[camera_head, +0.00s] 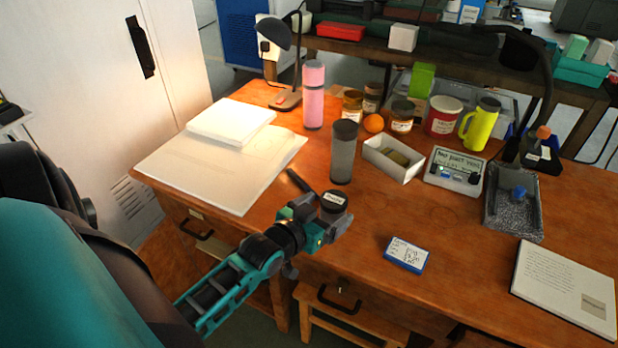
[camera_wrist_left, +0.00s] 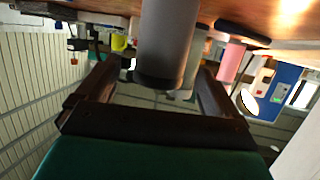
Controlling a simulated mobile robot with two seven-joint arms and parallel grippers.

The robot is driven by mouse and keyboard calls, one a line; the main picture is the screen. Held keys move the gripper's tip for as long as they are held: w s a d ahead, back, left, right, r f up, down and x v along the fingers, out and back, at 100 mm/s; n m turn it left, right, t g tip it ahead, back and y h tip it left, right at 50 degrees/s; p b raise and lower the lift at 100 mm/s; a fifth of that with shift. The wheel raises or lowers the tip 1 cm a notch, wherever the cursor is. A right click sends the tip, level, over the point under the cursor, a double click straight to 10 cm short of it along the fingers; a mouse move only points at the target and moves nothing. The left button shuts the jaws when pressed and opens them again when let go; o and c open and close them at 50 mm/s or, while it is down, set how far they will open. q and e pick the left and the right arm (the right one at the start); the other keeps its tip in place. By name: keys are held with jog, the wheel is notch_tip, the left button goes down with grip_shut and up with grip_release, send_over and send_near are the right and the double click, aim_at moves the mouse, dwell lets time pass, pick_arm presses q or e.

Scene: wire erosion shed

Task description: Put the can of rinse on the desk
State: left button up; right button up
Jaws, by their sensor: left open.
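The can (camera_head: 334,201) has a dark lid with a small white label too small to read; I take it for the can of rinse. It is upright at the desk's (camera_head: 380,215) near edge. My left gripper (camera_head: 318,222) is open right at it, coming from the lower left and hiding its lower side. In the left wrist view, which is upside down, a grey cylinder (camera_wrist_left: 168,40), apparently this can, stands between the two open fingers (camera_wrist_left: 155,68). Its base is out of frame, so I cannot tell whether it touches the desk. My right gripper is not in view.
A grey tumbler (camera_head: 343,155) stands just behind the can, with a dark marker-like object (camera_head: 299,181) to its left. A white tray (camera_head: 394,160), jars and a pink bottle (camera_head: 313,98) stand farther back. A blue-edged card box (camera_head: 406,254) lies right; desk around it is clear.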

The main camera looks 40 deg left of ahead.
pick_arm(q)
jog(key=v, duration=0.6)
jog(key=s+d+f+m+g+h, duration=0.2)
jog(key=s+d+f, duration=0.5)
jog(key=d, duration=0.5)
notch_tip(320, 180, down, 2)
jog(key=shift+f+m+g+h, duration=0.15)
jog(key=shift+m+g+h, duration=0.25)
jog(key=shift+g, duration=0.5)
jog(key=shift+s, duration=0.1)
